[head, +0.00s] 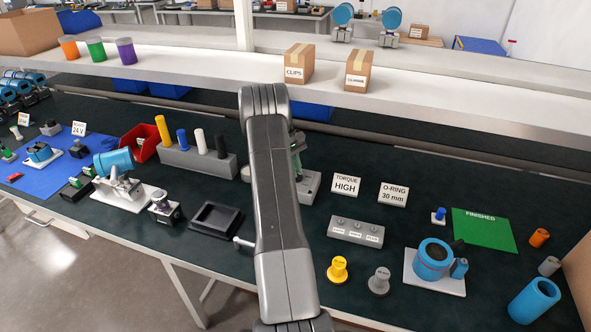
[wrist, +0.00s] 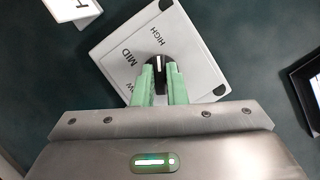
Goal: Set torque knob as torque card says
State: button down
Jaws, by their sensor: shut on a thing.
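The torque card (head: 345,185) stands on the bench and reads TORQUE HIGH; its corner shows in the wrist view (wrist: 72,12). The torque box (head: 311,186) is partly behind my arm in the head view. In the wrist view the light box (wrist: 190,45) carries the labels HIGH, MID and a partly covered third one. Its black torque knob (wrist: 158,63) has a white mark, which appears to point up toward HIGH, though the exact alignment is hard to tell. My gripper (wrist: 160,80), with green fingers, is shut on the knob.
A grey block with several pegs (head: 198,162) stands left of my arm. The O-ring card (head: 393,194) and a grey labelled block (head: 356,231) are to the right. The shelf (head: 400,92) with boxes runs behind. A black tray (head: 216,219) lies at front left.

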jog(key=shift+r, duration=0.1)
dwell(0.3)
jog(key=c, duration=1.5)
grip_release()
jog(key=shift+o, duration=0.2)
notch_tip(320, 180, up, 10)
jog(key=b, duration=0.1)
notch_tip(320, 180, down, 10)
jog(key=shift+f+p, duration=0.1)
jog(key=shift+p, duration=0.4)
